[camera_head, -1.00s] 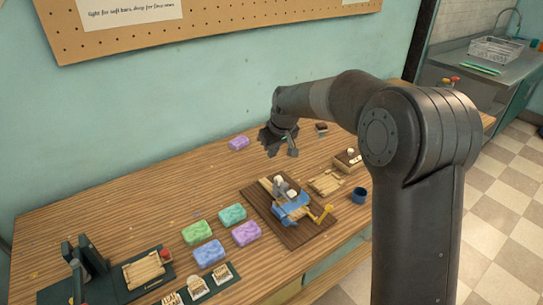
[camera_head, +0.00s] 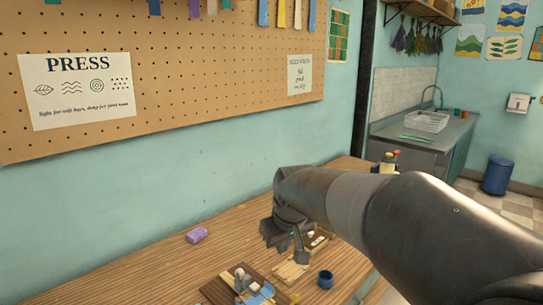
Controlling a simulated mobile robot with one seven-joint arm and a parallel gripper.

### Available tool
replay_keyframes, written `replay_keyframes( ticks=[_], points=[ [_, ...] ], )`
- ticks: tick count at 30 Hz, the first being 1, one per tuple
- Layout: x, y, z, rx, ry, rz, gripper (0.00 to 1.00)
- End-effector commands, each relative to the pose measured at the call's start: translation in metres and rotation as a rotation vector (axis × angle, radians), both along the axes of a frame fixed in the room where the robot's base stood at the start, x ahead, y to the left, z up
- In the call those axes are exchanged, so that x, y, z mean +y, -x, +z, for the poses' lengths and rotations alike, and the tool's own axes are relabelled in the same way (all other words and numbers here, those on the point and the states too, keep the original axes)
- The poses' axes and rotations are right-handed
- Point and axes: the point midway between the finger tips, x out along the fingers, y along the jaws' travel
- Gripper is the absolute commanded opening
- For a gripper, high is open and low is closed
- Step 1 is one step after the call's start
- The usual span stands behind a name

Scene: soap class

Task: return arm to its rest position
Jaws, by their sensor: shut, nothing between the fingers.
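My gripper (camera_head: 299,247) hangs at the end of my arm, pointing down above the back part of the wooden workbench (camera_head: 140,278). Its fingers are shut with nothing held. My arm comes in from the lower right and hides part of the bench behind it.
A purple soap bar (camera_head: 197,235) lies on the bench to the left of my gripper. A blue cup (camera_head: 325,279) and a wooden tray (camera_head: 290,272) are below it. A pegboard (camera_head: 230,75) covers the wall.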

Motion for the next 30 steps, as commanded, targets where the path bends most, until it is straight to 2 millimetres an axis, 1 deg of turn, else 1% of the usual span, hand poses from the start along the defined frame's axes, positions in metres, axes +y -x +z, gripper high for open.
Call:
replay_keyframes(
  ticks=[1,3,5,9,13,18,21,24,27,30],
  points=[
    [-0.013,0.016,0.007,-0.012,-0.001,-0.032,0.0],
    [-0.028,0.037,0.012,-0.021,-0.004,-0.076,0.0],
    [-0.04,0.055,0.016,-0.028,-0.008,-0.112,0.0],
    [-0.067,0.097,0.019,-0.046,-0.022,-0.199,0.0],
    [-0.089,0.137,0.017,-0.063,-0.042,-0.278,0.0],
    [-0.11,0.184,0.006,-0.08,-0.074,-0.372,0.0],
    [-0.118,0.204,-0.002,-0.087,-0.091,-0.413,0.0],
    [-0.123,0.217,-0.007,-0.092,-0.103,-0.44,0.0],
    [-0.125,0.224,-0.01,-0.094,-0.11,-0.454,0.0],
    [-0.126,0.226,-0.012,-0.094,-0.112,-0.459,0.0]
  ],
)
